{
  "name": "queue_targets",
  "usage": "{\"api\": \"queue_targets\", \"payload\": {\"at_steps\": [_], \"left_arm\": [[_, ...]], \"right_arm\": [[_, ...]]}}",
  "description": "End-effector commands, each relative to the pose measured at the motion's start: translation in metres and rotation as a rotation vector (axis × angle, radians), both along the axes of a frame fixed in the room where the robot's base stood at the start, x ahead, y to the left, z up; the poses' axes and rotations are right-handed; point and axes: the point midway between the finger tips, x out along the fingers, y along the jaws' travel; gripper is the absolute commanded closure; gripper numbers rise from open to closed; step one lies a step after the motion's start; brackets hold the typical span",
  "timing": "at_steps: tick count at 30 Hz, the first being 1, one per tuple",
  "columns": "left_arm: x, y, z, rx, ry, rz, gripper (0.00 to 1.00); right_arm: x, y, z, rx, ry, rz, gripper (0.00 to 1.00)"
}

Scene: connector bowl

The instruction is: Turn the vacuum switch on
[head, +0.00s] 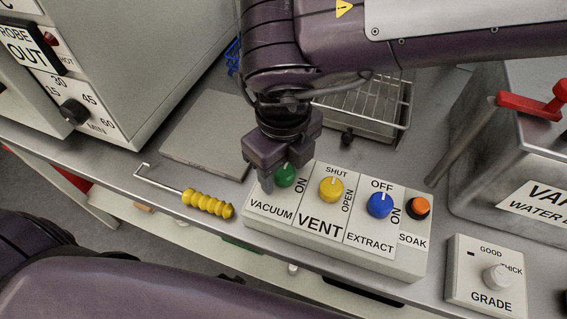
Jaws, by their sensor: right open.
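The vacuum switch is a green round knob (285,178) above the VACUUM label on a white switch box (350,262) in the head view. ON is printed to its right. My right gripper (281,179) comes down from above, open, with its fingers at the green knob. One finger shows on the knob's left side. The gripper hides the knob's upper part and any label there, so I cannot tell the full pointer direction or whether the fingers touch it. My left gripper is out of view.
Beside the green knob are a yellow VENT knob (331,188), a blue EXTRACT knob (380,205) and an orange SOAK button (418,207). A yellow-handled hook tool (208,203) lies left of the box. A grey plate (210,133) and wire rack (370,105) lie behind.

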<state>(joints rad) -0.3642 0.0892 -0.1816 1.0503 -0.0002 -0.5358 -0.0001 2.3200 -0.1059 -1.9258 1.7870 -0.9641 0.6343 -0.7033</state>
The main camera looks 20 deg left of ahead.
Motion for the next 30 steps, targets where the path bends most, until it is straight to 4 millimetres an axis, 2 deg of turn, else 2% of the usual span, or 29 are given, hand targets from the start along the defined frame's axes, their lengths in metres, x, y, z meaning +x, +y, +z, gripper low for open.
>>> {"api": "queue_targets", "payload": {"at_steps": [3, 13, 23, 30], "left_arm": [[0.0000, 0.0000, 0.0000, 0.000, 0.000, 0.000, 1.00], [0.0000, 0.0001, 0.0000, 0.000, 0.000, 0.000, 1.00], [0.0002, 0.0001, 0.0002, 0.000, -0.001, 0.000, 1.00], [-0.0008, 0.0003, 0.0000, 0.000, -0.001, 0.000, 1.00]], "right_arm": [[0.0000, 0.0000, 0.0001, 0.000, 0.000, 0.000, 0.45], [0.0000, 0.0000, 0.0004, 0.000, 0.000, 0.000, 0.88], [0.0001, 0.0003, 0.0005, 0.002, 0.001, -0.043, 0.89], [0.0005, 0.0005, 0.0005, 0.003, 0.003, -0.186, 0.89]]}}
